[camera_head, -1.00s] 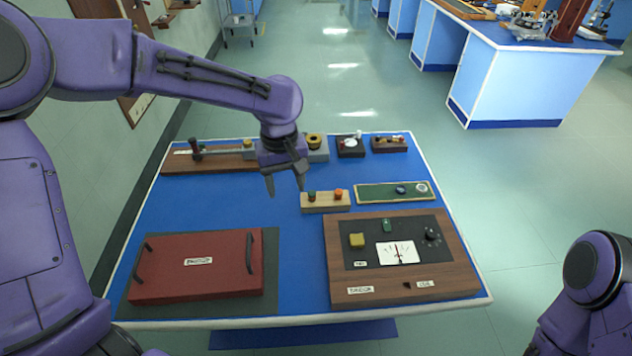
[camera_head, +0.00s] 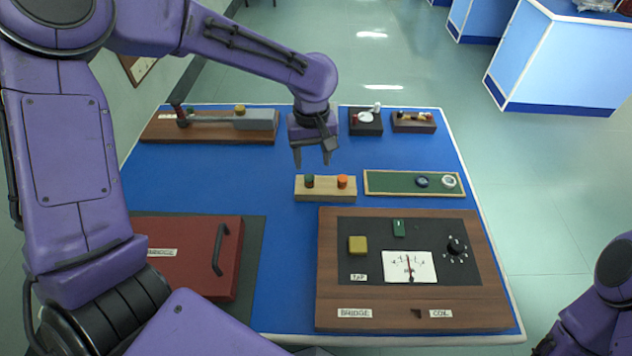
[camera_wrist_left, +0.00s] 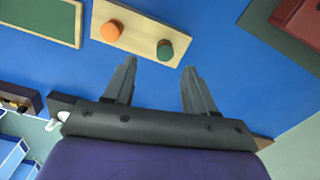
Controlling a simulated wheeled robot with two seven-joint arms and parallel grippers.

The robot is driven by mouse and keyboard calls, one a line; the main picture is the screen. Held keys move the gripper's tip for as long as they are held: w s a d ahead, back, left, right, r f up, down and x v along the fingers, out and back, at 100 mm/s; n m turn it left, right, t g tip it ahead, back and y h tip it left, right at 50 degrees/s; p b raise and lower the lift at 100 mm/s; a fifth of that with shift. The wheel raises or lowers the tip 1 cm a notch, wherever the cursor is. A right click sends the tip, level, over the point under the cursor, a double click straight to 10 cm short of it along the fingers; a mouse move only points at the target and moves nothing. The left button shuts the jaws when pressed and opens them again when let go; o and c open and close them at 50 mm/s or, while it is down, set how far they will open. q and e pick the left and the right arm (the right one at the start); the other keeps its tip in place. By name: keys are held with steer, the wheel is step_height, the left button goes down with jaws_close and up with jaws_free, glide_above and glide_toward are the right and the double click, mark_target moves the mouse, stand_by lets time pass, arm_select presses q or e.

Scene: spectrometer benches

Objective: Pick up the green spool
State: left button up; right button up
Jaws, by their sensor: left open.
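The green spool (camera_head: 309,181) stands upright at the left end of a pale wooden block (camera_head: 325,193), with an orange spool (camera_head: 343,181) beside it on the right. In the left wrist view the green spool (camera_wrist_left: 165,49) is at the upper middle, beyond the fingertips, and the orange spool (camera_wrist_left: 111,31) is to its left. My left gripper (camera_head: 312,163) is open and empty, pointing down above the table just behind the block. It also shows in the left wrist view (camera_wrist_left: 160,66), its fingers apart from the green spool.
A green tray (camera_head: 375,190) with small round parts lies right of the block. A wooden instrument panel (camera_head: 327,258) is in front, and a red lidded box (camera_head: 190,268) is front left. Dark blocks (camera_head: 365,128) and a long wooden device (camera_head: 160,134) stand at the back.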

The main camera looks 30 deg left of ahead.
mark_target(310, 176)
arm_select(q)
steer(key=f, duration=0.6)
steer(key=shift+a+f, duration=0.4)
steer(key=shift+s, duration=0.1)
jaws_close()
